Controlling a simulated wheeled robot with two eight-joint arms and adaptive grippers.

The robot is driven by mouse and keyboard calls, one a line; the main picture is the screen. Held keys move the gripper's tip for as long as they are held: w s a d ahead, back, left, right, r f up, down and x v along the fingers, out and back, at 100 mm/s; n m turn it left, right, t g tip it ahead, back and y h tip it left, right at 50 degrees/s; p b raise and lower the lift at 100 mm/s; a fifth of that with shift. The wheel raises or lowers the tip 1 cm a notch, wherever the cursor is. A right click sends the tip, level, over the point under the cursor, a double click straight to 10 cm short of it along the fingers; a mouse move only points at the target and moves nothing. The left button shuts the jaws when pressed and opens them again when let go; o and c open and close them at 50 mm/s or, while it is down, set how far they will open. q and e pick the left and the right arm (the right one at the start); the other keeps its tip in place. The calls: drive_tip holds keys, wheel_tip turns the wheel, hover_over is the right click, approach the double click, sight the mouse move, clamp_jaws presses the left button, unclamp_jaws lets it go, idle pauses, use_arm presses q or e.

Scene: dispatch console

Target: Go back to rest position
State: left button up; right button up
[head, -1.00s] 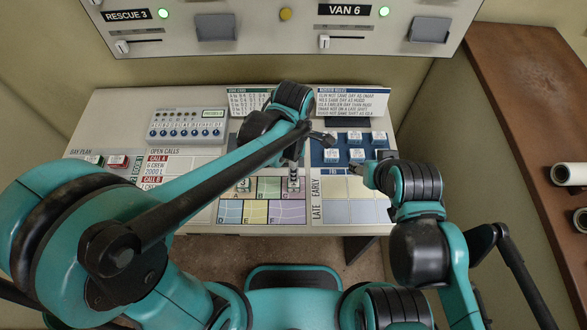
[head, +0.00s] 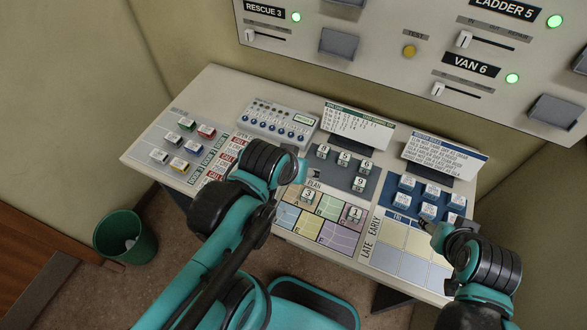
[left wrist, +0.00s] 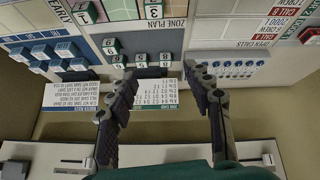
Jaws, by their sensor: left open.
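My left gripper (head: 296,178) is above the console near the left edge of the zone plan (head: 330,207), partly hidden by its own wrist in the head view. In the left wrist view its two fingers (left wrist: 165,98) are spread, with nothing between them. My right gripper (head: 430,228) is low at the front of the blue tray (head: 400,213), beside the early/late grid (head: 405,243). Its fingers are too small and dark to tell open from shut.
Numbered blocks stand on the zone plan and on a grey tray (head: 340,184). Several blue-sided blocks (head: 431,192) sit on the blue tray. Two cards (head: 357,129) (head: 446,157) stand behind. A knob box (head: 278,122) and coloured blocks are at left. A green bin (head: 124,238) is on the floor.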

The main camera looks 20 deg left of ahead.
use_arm(q)
drive_tip(key=shift+s+a+m+t, duration=0.35)
drive_tip(key=shift+a+m, duration=0.3)
drive_tip(key=shift+m, duration=0.25)
drive_tip(key=shift+w, duration=0.1)
